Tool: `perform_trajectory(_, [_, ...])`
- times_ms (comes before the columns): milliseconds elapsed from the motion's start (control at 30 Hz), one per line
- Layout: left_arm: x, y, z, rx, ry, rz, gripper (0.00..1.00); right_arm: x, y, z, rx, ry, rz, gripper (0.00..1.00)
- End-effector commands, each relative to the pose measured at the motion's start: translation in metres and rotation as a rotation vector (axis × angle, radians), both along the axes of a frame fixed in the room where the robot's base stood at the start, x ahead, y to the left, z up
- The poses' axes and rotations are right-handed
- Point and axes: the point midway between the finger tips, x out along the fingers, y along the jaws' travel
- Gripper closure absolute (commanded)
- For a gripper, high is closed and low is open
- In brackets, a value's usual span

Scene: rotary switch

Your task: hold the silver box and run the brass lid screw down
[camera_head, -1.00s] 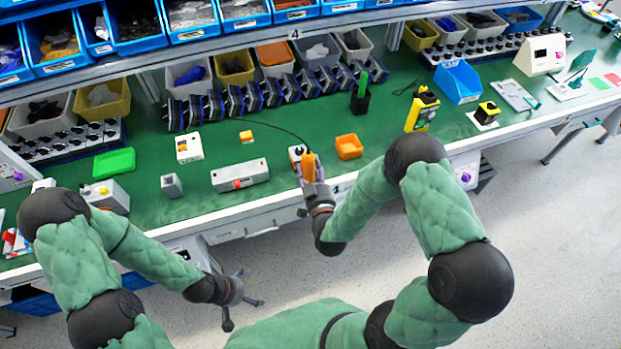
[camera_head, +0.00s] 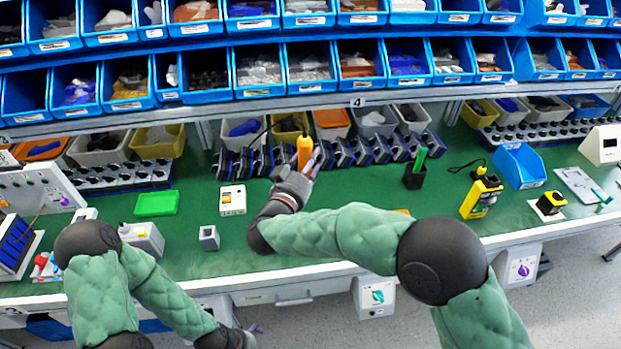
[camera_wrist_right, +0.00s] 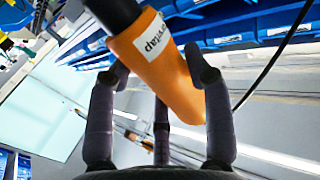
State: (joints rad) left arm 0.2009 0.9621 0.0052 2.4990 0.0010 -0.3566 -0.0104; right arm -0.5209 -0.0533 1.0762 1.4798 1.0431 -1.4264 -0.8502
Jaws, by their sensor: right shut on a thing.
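My right gripper (camera_head: 306,166) is shut on an orange tool (camera_head: 304,150) with a black end and a cable. In the right wrist view, its fingers (camera_wrist_right: 165,95) close around the orange body (camera_wrist_right: 158,62), which has a white label. The tool is held up over the bench in front of the dark rack. A small grey box (camera_head: 209,238) stands on the bench left of my right forearm; I cannot tell if it is the silver box. The brass lid screw cannot be made out. My left gripper (camera_head: 250,332) is low at the bottom edge, partly cut off.
A white box (camera_head: 232,200) and a green tray (camera_head: 157,203) stand at left. A black cup (camera_head: 414,178) and a yellow device (camera_head: 481,196) stand at right. Blue bins (camera_head: 260,70) fill the shelves above. My right arm hides the middle of the bench's front.

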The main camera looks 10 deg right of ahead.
Motion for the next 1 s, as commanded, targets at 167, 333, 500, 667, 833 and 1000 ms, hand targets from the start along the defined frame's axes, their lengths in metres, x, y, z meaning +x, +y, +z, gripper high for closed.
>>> perform_trajectory(167, [0.016,-0.006,0.002,0.000,-0.028,-0.136,0.00,0.000,0.001,0.003,0.000,-0.002,-0.003,1.00])
perform_trajectory(333, [0.044,-0.019,0.012,-0.013,-0.076,-0.430,0.00,0.000,0.001,0.003,0.000,-0.002,-0.003,1.00])
perform_trajectory(500, [0.073,-0.036,0.031,-0.046,-0.133,-0.766,0.00,0.000,0.001,0.003,0.000,-0.002,-0.002,1.00])
perform_trajectory(667, [0.096,-0.055,0.058,-0.094,-0.194,-1.074,0.00,0.000,0.001,0.003,0.000,-0.004,-0.002,1.00])
perform_trajectory(833, [0.112,-0.073,0.088,-0.153,-0.253,-1.355,0.00,0.000,0.001,0.003,0.000,-0.004,-0.002,1.00])
perform_trajectory(1000, [0.122,-0.087,0.115,-0.209,-0.307,-1.569,0.00,0.000,0.001,0.003,0.000,-0.004,-0.002,1.00])
